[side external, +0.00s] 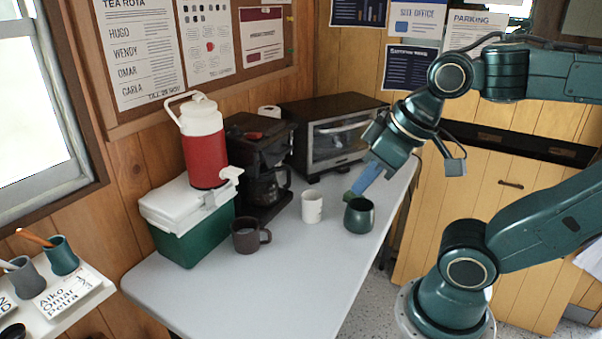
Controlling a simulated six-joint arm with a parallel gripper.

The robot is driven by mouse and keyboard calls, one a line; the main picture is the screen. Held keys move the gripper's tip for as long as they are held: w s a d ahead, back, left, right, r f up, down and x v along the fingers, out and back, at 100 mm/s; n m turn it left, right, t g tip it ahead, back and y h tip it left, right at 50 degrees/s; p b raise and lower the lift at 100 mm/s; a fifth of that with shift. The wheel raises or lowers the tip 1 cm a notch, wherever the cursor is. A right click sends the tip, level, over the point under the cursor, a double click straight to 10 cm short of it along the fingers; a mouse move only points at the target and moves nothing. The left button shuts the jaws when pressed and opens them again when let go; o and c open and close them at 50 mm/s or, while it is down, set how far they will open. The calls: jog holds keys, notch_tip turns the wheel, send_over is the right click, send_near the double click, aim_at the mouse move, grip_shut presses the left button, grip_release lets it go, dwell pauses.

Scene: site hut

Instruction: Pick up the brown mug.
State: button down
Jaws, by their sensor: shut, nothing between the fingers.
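The brown mug (244,239) stands upright on the grey table, with its handle toward the right. It is in front of the coffee maker and beside the green cooler box. My gripper (351,194) is above the table to the right of the brown mug, well apart from it. Its fingers point down and to the left and are shut with nothing between them. The fingertips are just above or behind the dark green cup; I cannot tell the exact gap.
A white mug (311,208) stands between the brown mug and the dark green cup (358,218). The coffee maker (248,150), toaster oven (340,143) and green cooler box (182,230) with a red jug (206,158) line the back. The table's front (270,290) is clear.

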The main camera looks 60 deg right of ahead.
jog(key=c, duration=2.1)
grip_release()
jog(key=o, duration=2.1)
jog(key=shift+c, duration=0.2)
jog(key=w+d+f+n, duration=0.1)
jog(key=w+d+f, duration=0.1)
jog(key=w+f, duration=0.35)
jog(key=w+d+f+n+g, duration=0.1)
jog(key=w+d+f, duration=0.15)
jog(key=w, duration=0.55)
jog(key=w+d+f+n, duration=0.1)
jog(key=w+d+f, duration=0.2)
jog(key=w, duration=0.4)
jog(key=shift+n+y, duration=0.9)
jog(key=w+d+f, duration=0.1)
jog(key=d+f, duration=0.2)
jog(key=f, duration=0.5)
jog(key=w+d+f, duration=0.2)
jog(key=d+f, duration=0.1)
jog(key=f, duration=0.4)
jog(key=w+d+f, duration=0.2)
jog(key=d+f, duration=0.1)
jog(key=f, duration=0.5)
jog(key=shift+f, duration=0.35)
